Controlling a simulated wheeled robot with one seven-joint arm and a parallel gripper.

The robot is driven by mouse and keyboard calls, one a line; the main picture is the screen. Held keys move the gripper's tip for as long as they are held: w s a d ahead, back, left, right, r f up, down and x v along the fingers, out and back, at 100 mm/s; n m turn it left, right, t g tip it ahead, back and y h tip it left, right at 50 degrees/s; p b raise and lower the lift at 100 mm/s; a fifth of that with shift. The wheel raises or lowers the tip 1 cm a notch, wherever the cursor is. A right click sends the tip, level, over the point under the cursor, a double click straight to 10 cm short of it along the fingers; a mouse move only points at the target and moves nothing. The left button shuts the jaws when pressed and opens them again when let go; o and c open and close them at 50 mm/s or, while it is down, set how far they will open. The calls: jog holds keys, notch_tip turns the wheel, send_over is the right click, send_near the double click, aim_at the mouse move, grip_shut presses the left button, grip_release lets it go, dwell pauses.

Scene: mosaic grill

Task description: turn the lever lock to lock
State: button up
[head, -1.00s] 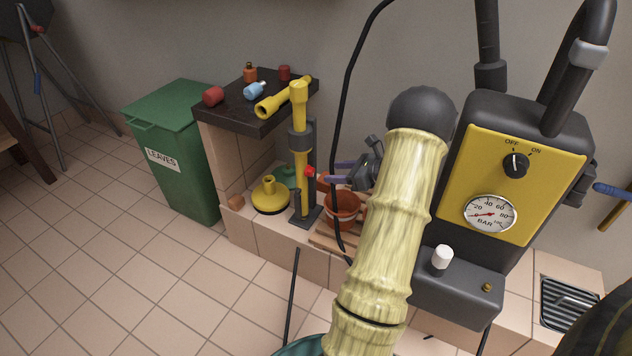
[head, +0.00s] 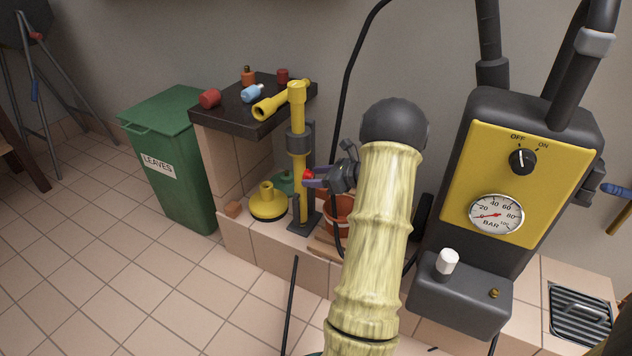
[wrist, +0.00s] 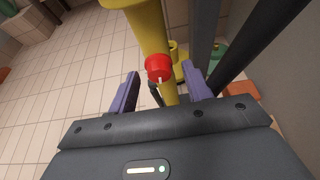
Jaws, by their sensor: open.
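I cannot tell whether a finger touches the knob.
A brown block counter (head: 262,102) with small bottles stands behind left, beside a green bin (head: 170,150). A yellow round base (head: 267,204) and an orange pot (head: 338,215) flank the post. A grey-yellow pressure unit (head: 510,200) stands right.

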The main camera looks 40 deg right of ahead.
jog(key=shift+w, duration=0.15)
jog(key=c, duration=1)
jog(key=n+h+b, duration=0.1)
jog(key=n+b, duration=0.1)
jog(key=b, duration=0.1)
jog(key=shift+a+f+t+b, duration=0.15)
jog(key=shift+f+t+b, duration=0.05)
jog(key=shift+t+b, duration=0.2)
jog(key=shift+r+n+h+b, duration=0.2)
jog(key=shift+n+h+b, duration=0.2)
jog(key=shift+n, duration=0.2)
jog(key=o, duration=1)
jog(key=shift+w, duration=0.1)
